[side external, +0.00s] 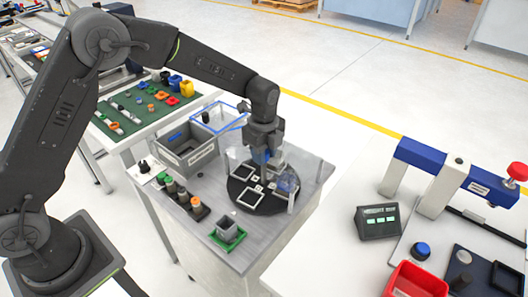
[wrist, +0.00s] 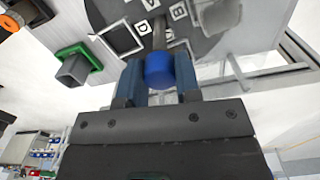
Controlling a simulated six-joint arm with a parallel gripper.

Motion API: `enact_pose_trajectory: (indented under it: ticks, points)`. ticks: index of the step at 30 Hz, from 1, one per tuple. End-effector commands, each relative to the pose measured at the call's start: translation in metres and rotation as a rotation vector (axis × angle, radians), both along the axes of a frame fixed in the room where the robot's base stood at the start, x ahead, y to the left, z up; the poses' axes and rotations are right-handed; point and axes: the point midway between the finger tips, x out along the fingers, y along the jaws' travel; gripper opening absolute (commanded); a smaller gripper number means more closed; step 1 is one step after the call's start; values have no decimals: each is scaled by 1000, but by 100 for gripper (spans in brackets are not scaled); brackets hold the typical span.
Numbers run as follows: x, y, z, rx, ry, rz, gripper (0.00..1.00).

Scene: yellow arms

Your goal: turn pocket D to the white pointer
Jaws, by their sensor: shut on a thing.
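A dark round turntable (side external: 236,188) with white-framed square pockets (side external: 251,198) sits on the grey bench. It also shows upside down at the top of the wrist view (wrist: 205,46), with a white-framed pocket (wrist: 122,40) and small white letter tiles (wrist: 178,12). My gripper (side external: 266,156) is over the turntable. In the wrist view its blue fingers (wrist: 160,78) are shut on a blue knob (wrist: 160,70), with a grey rod running from it toward the disc.
A grey bin (side external: 188,152) stands left of the turntable. Capped cylinders in a rack (side external: 184,194) and a grey cup on a green base (side external: 227,230) are nearby on the bench. Clear panels (side external: 289,182) stand around the disc. A red bin (side external: 415,281) is on the right table.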

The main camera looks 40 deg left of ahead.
Motion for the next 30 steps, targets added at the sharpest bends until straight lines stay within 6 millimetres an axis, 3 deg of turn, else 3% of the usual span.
enact_pose_trajectory:
  ticks: [12,30]
  points:
    - [1,0,2,-1,-4,-128,0]
    - [1,0,2,-2,-4,-157,0]
